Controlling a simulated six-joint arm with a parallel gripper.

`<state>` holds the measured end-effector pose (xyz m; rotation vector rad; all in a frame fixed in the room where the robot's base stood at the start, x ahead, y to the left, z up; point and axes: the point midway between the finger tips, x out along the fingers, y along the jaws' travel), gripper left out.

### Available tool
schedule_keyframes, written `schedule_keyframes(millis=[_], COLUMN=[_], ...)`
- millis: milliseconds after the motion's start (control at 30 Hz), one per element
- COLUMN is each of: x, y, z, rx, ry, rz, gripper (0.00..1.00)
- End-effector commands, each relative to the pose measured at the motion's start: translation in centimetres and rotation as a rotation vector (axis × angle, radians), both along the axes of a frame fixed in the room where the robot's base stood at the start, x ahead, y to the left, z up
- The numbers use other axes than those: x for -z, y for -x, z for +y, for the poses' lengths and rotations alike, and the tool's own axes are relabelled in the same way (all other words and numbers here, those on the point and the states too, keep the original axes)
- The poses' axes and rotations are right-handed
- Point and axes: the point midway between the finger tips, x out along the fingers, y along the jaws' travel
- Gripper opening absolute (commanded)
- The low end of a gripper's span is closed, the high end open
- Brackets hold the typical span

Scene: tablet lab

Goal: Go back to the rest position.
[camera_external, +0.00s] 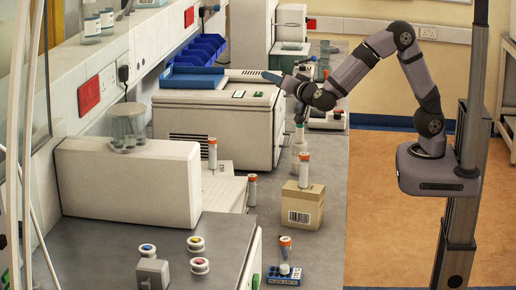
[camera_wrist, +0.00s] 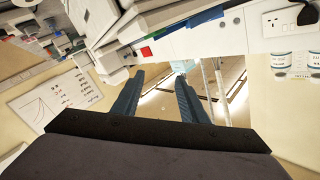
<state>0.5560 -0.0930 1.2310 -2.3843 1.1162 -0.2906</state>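My gripper (camera_external: 274,78) is raised over the far part of the bench in the external view, beside the large white instrument (camera_external: 215,125), with a blue-grey finger pointing left. My arm reaches left from its column mount at the right, bent at the elbow. In the wrist view, the two blue-grey fingers of my gripper (camera_wrist: 158,75) stand well apart with nothing held between them. The wrist camera looks tilted across the room.
A cardboard box (camera_external: 300,208) with an orange-capped tube on top stands on the bench. More capped tubes (camera_external: 251,190) and a blue rack (camera_external: 284,276) stand nearby. Blue bins (camera_external: 203,50) lie behind the instrument. Open floor (camera_external: 390,200) lies right of the bench.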

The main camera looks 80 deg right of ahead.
Motion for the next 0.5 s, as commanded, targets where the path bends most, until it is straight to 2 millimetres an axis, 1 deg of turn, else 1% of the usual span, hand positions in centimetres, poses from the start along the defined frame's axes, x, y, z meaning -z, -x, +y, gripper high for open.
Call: schedule_keyframes(millis=[33,100,167,200,267,367,467,500], x=[0.4,1.5,2.7,3.6,5.0,7.9,11.4,12.8], y=[-1.0,-2.4,-3.1,-3.4,-3.5,-2.8,-0.8,0.4], z=[0.7,2.2,3.6,4.6,6.1,8.6,11.0,11.7], rx=[-0.086,-0.212,-0.313,-0.377,-0.469,-0.620,-0.762,-0.815], ry=[-0.020,-0.046,-0.065,-0.076,-0.093,-0.117,-0.143,-0.153], rz=[0.019,0.065,0.113,0.151,0.212,0.337,0.491,0.559], gripper=[0.39,0.39,0.39,0.39,0.39,0.39,0.39,0.39])
